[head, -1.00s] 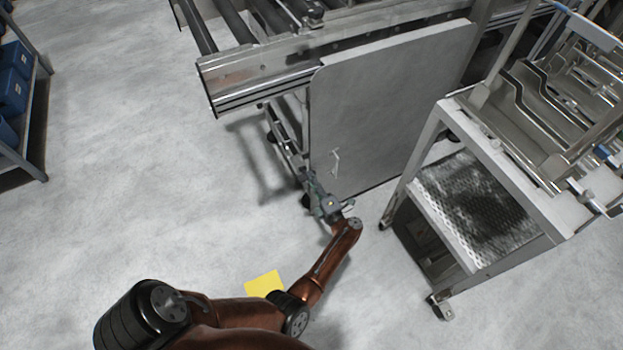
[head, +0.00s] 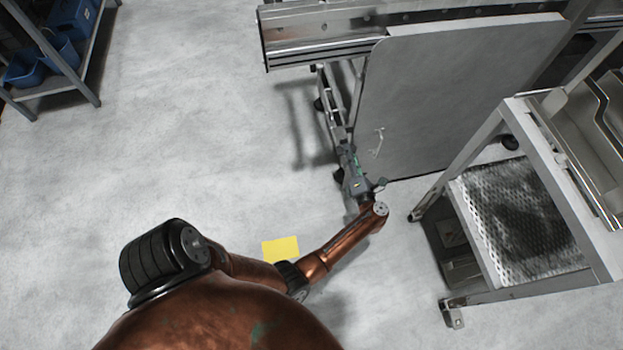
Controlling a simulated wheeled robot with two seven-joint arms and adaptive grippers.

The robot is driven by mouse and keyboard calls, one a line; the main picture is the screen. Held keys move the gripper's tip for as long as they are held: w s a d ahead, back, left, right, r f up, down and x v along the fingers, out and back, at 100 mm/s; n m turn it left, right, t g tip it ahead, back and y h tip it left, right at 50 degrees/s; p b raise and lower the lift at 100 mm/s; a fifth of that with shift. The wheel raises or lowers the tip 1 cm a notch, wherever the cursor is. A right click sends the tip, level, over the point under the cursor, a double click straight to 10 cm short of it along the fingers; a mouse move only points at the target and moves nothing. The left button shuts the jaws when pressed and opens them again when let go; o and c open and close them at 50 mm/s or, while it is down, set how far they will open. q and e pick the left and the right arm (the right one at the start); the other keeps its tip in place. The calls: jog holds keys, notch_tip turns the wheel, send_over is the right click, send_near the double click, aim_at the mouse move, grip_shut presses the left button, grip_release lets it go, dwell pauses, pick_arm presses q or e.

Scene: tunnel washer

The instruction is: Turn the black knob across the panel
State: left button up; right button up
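The flat grey panel (head: 440,95) stands upright below the steel conveyor frame, right of centre in the head view. A small light-coloured handle (head: 377,141) sits near its lower left edge. I cannot make out a black knob on the panel. My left gripper (head: 346,148) is at the panel's lower left edge, near the frame leg and left of the handle. Its fingers are too small and too blended with the frame to show whether they are open or touching anything. My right gripper is not in view.
A steel trolley (head: 480,255) with a perforated lower shelf stands to the right of the panel. A shelf with blue bins (head: 72,15) is at the upper left. A yellow square (head: 281,249) lies on the floor below my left arm. The floor at left is clear.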

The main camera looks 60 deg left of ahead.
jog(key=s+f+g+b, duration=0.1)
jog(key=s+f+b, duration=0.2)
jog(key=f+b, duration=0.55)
pick_arm(q)
jog(key=s+d+r+m+t+h+p, duration=0.5)
jog(key=d+r+m+t+h+p, duration=0.45)
jog(key=p, duration=1.15)
jog(key=s+d+f+m+g+h+p, duration=0.2)
jog(key=s+f+m+h+p, duration=0.1)
jog(key=s+f+m+p, duration=0.5)
jog(key=s+d+f+m+g+h+p, duration=0.3)
jog(key=s+f+m+p, duration=0.5)
jog(key=s+m, duration=0.4)
jog(key=s+f+h, duration=0.1)
jog(key=s, duration=0.3)
jog(key=shift+s+g, duration=0.35)
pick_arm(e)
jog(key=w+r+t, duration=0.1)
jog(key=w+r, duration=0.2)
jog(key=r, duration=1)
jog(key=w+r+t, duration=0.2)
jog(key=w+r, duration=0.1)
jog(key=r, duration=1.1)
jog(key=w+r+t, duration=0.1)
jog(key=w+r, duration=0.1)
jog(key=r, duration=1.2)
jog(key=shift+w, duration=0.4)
pick_arm(q)
jog(key=shift+h, duration=0.25)
